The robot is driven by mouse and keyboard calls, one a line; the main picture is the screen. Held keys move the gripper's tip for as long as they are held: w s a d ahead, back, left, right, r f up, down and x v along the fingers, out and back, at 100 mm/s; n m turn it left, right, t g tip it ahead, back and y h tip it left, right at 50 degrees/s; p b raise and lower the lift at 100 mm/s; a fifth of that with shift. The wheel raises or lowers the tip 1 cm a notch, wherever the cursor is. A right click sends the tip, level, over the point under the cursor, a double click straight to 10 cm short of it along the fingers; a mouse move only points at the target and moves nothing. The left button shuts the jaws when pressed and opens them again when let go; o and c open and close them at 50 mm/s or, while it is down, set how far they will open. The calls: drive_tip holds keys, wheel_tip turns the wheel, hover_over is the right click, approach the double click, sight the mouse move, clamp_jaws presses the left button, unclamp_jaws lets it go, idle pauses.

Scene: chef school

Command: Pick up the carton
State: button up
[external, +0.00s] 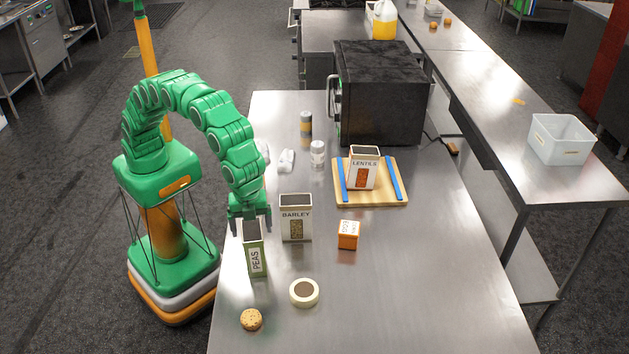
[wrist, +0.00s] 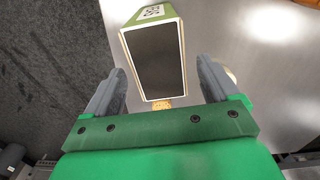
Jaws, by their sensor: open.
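The green and white PEAS carton (external: 255,252) stands upright near the left edge of the steel table. My gripper (external: 250,222) is open and above it, fingers pointing down. In the wrist view the carton (wrist: 153,60), with its dark top and part of its label, lies between the two spread fingers of my gripper (wrist: 162,68). I cannot tell whether the fingers touch it. Other cartons are the BARLEY carton (external: 296,220), just right of my gripper, and the LENTILS carton (external: 363,169) on a wooden board (external: 371,198).
A small orange box (external: 348,235), a pale ring-shaped item (external: 304,292) and a round cookie (external: 251,319) lie around the cartons. Shakers (external: 317,154) and a black oven (external: 382,95) stand farther back. The table's right front is clear.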

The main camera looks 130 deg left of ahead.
drive_tip(key=shift+s+a+f, duration=0.1)
drive_tip(key=shift+f, duration=1.6)
drive_tip(key=shift+s+f, duration=0.1)
drive_tip(key=shift+f, duration=1.6)
drive_tip(key=c, duration=1.5)
drive_tip(key=shift+r, duration=0.1)
